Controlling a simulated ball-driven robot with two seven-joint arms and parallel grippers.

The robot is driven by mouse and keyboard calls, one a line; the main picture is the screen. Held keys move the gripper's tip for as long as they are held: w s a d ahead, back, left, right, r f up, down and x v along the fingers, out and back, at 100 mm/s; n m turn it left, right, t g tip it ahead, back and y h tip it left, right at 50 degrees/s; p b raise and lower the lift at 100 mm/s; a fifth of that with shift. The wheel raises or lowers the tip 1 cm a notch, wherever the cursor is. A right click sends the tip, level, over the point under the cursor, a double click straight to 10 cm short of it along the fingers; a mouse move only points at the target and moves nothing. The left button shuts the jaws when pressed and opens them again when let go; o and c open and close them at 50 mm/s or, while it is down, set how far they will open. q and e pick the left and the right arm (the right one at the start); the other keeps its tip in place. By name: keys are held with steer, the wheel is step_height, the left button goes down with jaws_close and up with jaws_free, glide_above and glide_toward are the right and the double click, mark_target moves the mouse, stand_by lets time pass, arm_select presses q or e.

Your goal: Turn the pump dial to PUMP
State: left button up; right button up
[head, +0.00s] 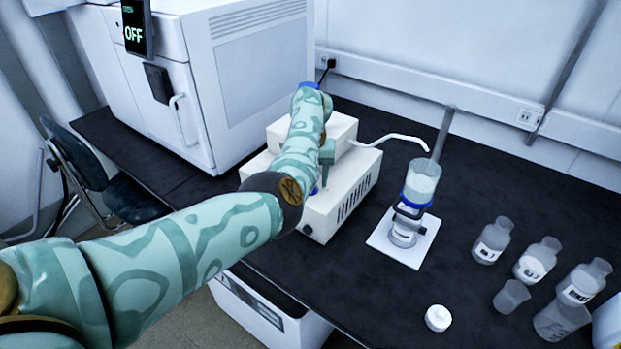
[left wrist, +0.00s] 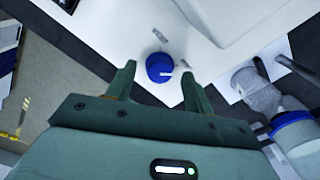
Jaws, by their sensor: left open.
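The pump is a white box (head: 352,190) on the black bench, partly hidden behind my left arm in the head view. Its blue dial (left wrist: 160,68) with a white pointer line shows in the left wrist view. The pointer points to the right in that view; the small labels around the dial are too small to read. My left gripper (left wrist: 158,75) is open, with one green finger on each side of the dial and visible gaps to it. In the head view, the dial and fingertips are mostly hidden by my arm. My right gripper is not in view.
Several bottles (head: 537,259) and a white cap (head: 438,318) stand further right. A large white cabinet (head: 243,90) with an OFF display stands behind left.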

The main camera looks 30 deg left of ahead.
arm_select(q)
step_height(320, 180, up, 15)
steer(key=p, duration=0.4)
steer(key=shift+r+p, duration=0.15)
steer(key=shift+p, duration=0.2)
